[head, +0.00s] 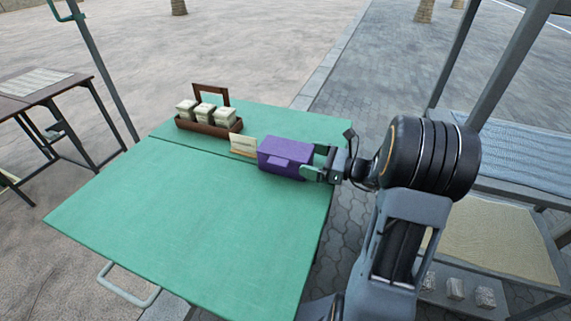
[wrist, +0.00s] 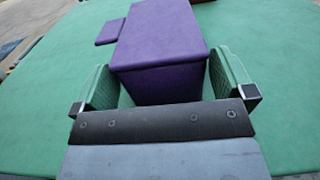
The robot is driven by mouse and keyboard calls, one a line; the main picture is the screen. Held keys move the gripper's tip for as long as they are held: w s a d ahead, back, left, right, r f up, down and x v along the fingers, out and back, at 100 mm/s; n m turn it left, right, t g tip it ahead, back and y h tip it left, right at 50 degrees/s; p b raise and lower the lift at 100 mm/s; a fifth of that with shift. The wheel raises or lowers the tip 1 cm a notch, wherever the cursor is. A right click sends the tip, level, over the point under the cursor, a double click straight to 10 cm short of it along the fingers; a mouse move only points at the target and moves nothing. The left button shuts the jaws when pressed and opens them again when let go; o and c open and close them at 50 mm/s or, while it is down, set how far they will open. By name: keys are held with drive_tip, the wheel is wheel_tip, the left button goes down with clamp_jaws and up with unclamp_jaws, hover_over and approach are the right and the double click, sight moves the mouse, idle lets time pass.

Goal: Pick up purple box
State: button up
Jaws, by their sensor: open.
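The purple box (head: 284,157) stands on the green table (head: 190,215) near its right edge in the head view. It also fills the upper middle of the wrist view (wrist: 160,45), with a small purple tab on its left side. My gripper (head: 316,165) is at the right end of the box. In the wrist view my gripper (wrist: 165,85) is open, with one green-padded finger on each side of the box's near end. The right finger is very close to the box and the left has a small gap. I cannot tell whether either finger touches it.
A small card on a stand (head: 243,145) is just left of the box. A brown wooden caddy (head: 209,127) with several pale jars stands behind it to the left. The front and left of the table are clear. A shelf rack (head: 495,235) stands at the right.

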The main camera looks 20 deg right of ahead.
drive_tip(key=shift+x, duration=0.95)
drive_tip(key=shift+c, duration=0.5)
drive_tip(key=c, duration=1.3)
drive_tip(key=shift+c, duration=0.4)
drive_tip(key=shift+r, duration=0.15)
